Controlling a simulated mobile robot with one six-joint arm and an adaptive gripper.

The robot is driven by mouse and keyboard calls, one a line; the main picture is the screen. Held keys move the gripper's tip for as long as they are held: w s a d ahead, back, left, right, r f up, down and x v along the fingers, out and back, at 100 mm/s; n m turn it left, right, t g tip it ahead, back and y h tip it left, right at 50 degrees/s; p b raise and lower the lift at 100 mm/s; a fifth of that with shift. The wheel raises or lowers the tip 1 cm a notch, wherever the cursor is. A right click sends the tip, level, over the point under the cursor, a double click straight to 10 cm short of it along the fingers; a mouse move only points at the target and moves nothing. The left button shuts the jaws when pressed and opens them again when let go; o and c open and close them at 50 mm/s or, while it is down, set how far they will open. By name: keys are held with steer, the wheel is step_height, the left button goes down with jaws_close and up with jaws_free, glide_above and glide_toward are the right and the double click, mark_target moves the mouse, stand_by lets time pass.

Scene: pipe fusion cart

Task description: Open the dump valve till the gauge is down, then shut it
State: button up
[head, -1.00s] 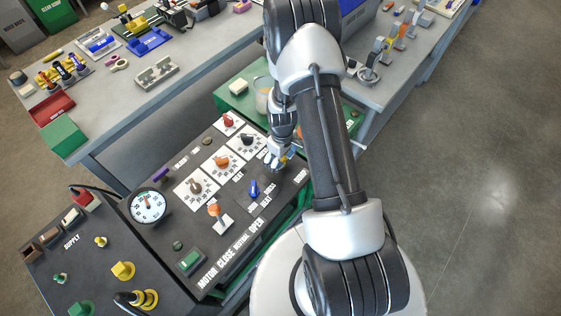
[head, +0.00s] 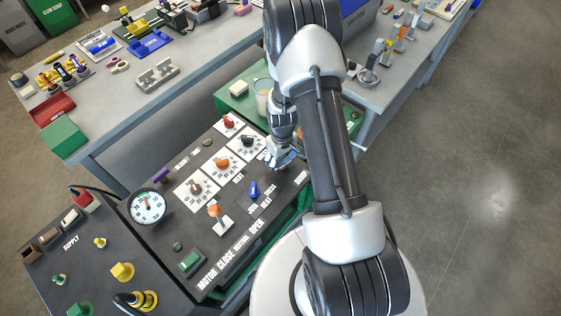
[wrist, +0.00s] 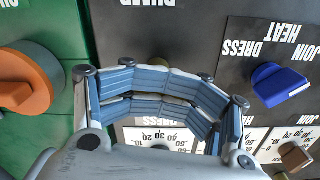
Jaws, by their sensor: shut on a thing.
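The pressure gauge (head: 147,207), a white round dial, is at the left of the black panel in the head view; its needle is too small to read surely. My gripper (head: 279,158) is low at the panel's upper right, beyond the blue selector knob (head: 253,188). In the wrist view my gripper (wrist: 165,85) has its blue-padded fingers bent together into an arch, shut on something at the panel. The upside-down DUMP label (wrist: 150,3) is just past the fingers.
A large orange knob (wrist: 28,85) on a green surface is close left of my fingers in the wrist view. The blue selector (wrist: 280,85) is close right. An orange-topped lever (head: 214,210) and dial knobs stand on the panel. A grey bench (head: 110,120) lies behind.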

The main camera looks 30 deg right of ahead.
steer(key=shift+o, duration=0.2)
steer(key=shift+d+f+m, duration=0.15)
steer(key=shift+m, duration=0.25)
steer(key=m, duration=0.2)
steer(key=shift+m+b, duration=0.35)
steer(key=shift+m, duration=0.05)
steer(key=shift+w, duration=0.1)
steer(key=m, duration=0.3)
steer(key=shift+b, duration=0.3)
steer(key=shift+c, duration=0.2)
